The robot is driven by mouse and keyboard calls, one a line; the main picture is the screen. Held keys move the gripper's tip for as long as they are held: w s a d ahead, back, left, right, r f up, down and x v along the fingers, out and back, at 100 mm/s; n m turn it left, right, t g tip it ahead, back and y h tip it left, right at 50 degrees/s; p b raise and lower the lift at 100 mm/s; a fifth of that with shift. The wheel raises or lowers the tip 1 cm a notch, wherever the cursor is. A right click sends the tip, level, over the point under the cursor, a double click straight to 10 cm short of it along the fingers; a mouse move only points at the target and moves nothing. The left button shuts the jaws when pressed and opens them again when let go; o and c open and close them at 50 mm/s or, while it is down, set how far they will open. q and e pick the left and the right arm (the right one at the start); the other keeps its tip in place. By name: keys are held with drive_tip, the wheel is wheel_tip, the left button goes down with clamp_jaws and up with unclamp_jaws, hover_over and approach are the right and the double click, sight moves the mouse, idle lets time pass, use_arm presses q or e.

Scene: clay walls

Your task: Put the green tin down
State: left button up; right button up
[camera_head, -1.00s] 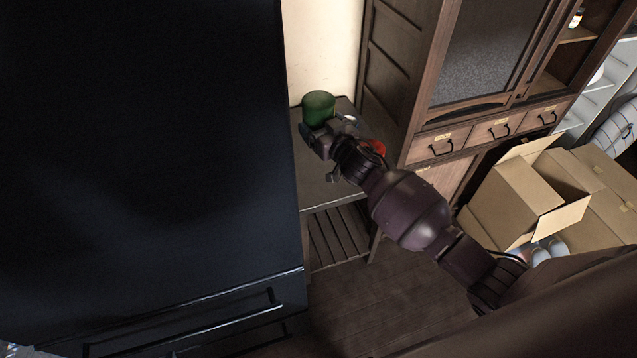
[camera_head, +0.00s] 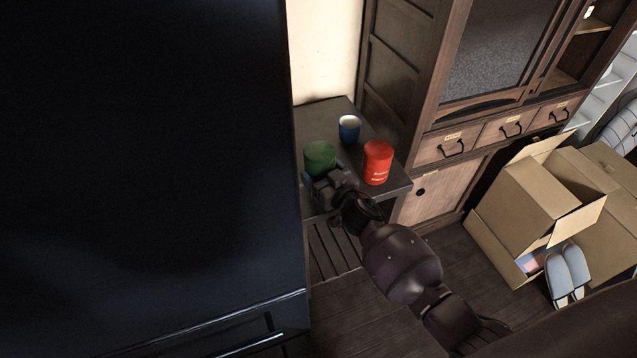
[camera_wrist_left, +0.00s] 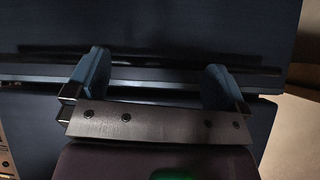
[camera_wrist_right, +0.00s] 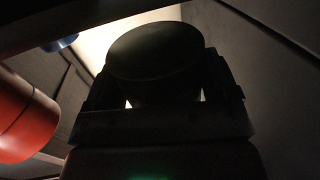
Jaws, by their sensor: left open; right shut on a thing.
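The green tin (camera_head: 319,157) is held in my right gripper (camera_head: 322,175), over the left front part of the small dark table (camera_head: 325,113). In the right wrist view the tin (camera_wrist_right: 155,52) is a dark round shape between the fingers. I cannot tell whether its base touches the table top. My left gripper (camera_wrist_left: 155,85) is open and empty in the left wrist view, in front of a dark panel. It is not in the head view.
A red tin (camera_head: 378,162) stands on the table right of the green tin. A blue cup (camera_head: 349,129) stands behind them. A tall dark fridge (camera_head: 150,150) is close on the left. A wooden cabinet (camera_head: 440,190), cardboard boxes (camera_head: 525,205) and slippers (camera_head: 567,272) are on the right.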

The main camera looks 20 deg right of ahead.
drive_tip(key=shift+f, duration=0.35)
wheel_tip(320, 180, down, 4)
drive_tip(key=shift+r+b, duration=0.25)
drive_tip(key=shift+b, duration=0.6)
drive_tip(key=shift+f, duration=0.1)
drive_tip(key=shift+r, duration=0.25)
drive_tip(key=shift+f, duration=0.35)
drive_tip(key=o, duration=0.7)
drive_tip(key=shift+r, duration=0.1)
drive_tip(key=shift+o, duration=0.8)
use_arm(q)
drive_tip(key=shift+s+f, duration=0.3)
drive_tip(key=shift+f, duration=0.65)
drive_tip(key=shift+s+f, duration=0.1)
